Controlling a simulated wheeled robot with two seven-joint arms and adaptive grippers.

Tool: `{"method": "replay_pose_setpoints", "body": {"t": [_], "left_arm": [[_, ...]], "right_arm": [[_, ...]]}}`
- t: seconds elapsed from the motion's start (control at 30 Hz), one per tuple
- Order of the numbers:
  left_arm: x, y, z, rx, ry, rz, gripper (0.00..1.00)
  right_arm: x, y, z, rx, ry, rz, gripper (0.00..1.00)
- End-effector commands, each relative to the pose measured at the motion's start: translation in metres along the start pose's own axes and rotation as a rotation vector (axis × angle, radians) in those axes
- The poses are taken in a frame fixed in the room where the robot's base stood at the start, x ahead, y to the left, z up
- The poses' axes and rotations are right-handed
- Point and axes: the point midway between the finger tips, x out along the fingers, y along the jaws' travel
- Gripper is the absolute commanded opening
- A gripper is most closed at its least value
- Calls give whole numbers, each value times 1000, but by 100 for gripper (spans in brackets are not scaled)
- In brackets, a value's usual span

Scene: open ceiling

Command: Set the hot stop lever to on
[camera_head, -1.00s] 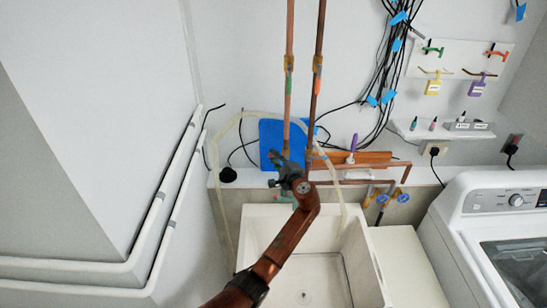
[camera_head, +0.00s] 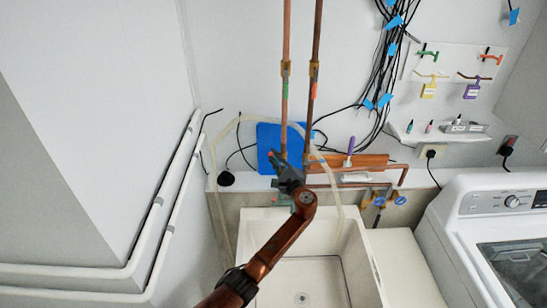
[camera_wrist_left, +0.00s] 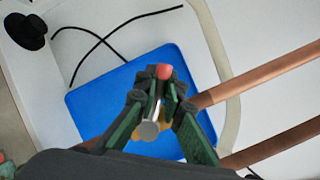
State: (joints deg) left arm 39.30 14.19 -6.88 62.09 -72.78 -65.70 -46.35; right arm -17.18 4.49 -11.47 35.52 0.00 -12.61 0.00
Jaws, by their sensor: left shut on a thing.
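My left gripper (camera_head: 276,165) is in front of the lower ends of two vertical copper pipes. In the left wrist view the gripper (camera_wrist_left: 162,100) has its green fingers closed around a small metal lever with a red tip (camera_wrist_left: 164,72). The red tip also shows in the head view (camera_head: 271,153), just above the fingers. The fingers hide most of the lever and its valve body, and no label on it can be read. The left copper pipe (camera_head: 287,30) and the right copper pipe (camera_head: 317,30) rise behind. My right gripper is out of view.
A blue panel (camera_head: 265,137) is behind the gripper. A white sink (camera_head: 366,255) lies below. Black cables (camera_head: 383,70) hang on the wall. A clear hose (camera_head: 214,190) loops at left.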

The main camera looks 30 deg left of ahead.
Motion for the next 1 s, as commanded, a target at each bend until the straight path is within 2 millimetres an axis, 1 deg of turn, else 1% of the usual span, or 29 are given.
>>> {"method": "replay_pose_setpoints", "body": {"t": [0.2,0.23,0.47,0.77,0.87,0.97,1.0], "left_arm": [[0,2,-1,1,2,2,0],[0,2,-1,1,2,2,10],[0,1,-1,0,1,1,26],[-2,0,0,-1,1,1,27],[-9,0,-1,-1,2,1,27],[-24,0,-1,-2,3,0,27],[-32,1,-1,-3,3,0,27]], "right_arm": [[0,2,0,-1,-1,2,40],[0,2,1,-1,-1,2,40],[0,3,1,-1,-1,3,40],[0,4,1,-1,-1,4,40],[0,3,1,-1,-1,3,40],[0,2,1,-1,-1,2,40],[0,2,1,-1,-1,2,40]]}}
